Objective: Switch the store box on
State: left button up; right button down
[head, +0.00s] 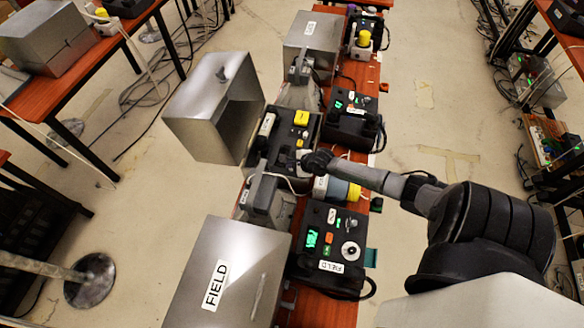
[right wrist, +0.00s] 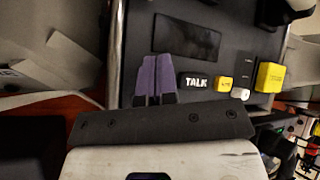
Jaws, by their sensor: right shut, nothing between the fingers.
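A dark control box (head: 285,140) stands in the middle of the bench, with a yellow part and a white label too small to read. My right gripper (head: 312,162) is at its right side, seen from behind. In the right wrist view, the purple fingertips of this gripper (right wrist: 154,78) are together and empty over the dark panel (right wrist: 222,46). They are just left of a black TALK button (right wrist: 197,82); contact cannot be told. Right of TALK are a small yellow button (right wrist: 225,83), a white knob (right wrist: 240,93) and a yellow block (right wrist: 269,77). A dark screen (right wrist: 186,34) shows no light. My left gripper is not in view.
A farther box (head: 351,105) also shows green light. An open metal cover (head: 214,108) stands left of the middle box.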

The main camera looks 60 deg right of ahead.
dwell(0.5)
jog(key=shift+f, duration=0.1)
jog(key=shift+f+b, duration=0.3)
jog(key=shift+f, duration=0.05)
jog(key=shift+r, duration=0.1)
jog(key=shift+r+p, duration=0.3)
jog(key=shift+p, duration=0.15)
